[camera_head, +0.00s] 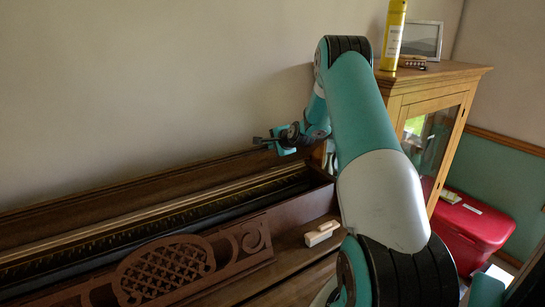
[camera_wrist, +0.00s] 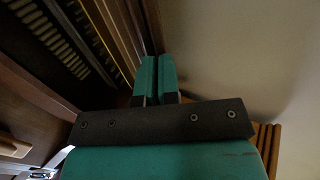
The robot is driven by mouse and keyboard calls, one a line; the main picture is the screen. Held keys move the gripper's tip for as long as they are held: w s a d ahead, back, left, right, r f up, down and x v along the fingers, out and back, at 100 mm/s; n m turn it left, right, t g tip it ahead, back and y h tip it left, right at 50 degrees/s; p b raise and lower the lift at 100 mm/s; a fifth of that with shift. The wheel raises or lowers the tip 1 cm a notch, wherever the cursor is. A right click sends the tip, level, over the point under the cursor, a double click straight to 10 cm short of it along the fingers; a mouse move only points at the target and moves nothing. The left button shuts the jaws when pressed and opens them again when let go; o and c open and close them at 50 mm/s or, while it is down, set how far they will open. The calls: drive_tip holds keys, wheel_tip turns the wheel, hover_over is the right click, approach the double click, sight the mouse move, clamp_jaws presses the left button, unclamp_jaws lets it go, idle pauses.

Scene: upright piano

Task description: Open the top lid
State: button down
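The upright piano (camera_head: 290,240) stands along the wall with its top open, and its long inner action (camera_head: 120,225) shows. The top lid (camera_head: 110,193) looks raised, a long brown panel tilted back toward the wall behind the opening. My gripper (camera_head: 270,141) is above the right end of the piano, close to the wall, near the lid's right end. In the wrist view the two teal fingers of my gripper (camera_wrist: 157,65) are side by side with only a thin gap and nothing visible between them. The fingertips point along the lid's side; I cannot tell whether they touch it.
A carved fretwork panel (camera_head: 165,272) lies at the piano's front. A small cream block (camera_head: 322,233) rests on the ledge. A wooden cabinet (camera_head: 440,83) with a yellow canister (camera_head: 393,35) and picture frame (camera_head: 421,40) stands right. A red box (camera_head: 470,230) is beside it.

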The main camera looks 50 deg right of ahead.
drive_tip(key=c, duration=1.5)
unclamp_jaws()
drive_tip(key=shift+f, duration=0.1)
drive_tip(key=o, duration=0.3)
drive_tip(key=shift+s, duration=0.15)
drive_tip(key=shift+o, duration=0.2)
drive_tip(key=shift+a, duration=0.1)
drive_tip(key=shift+f, duration=0.1)
drive_tip(key=s+a+r+p, duration=0.3)
drive_tip(key=s+r+p, duration=0.3)
drive_tip(key=s+r, duration=0.7)
drive_tip(key=shift+a+r+p, duration=0.35)
drive_tip(key=shift+r+p, duration=0.05)
drive_tip(key=shift+r, duration=0.45)
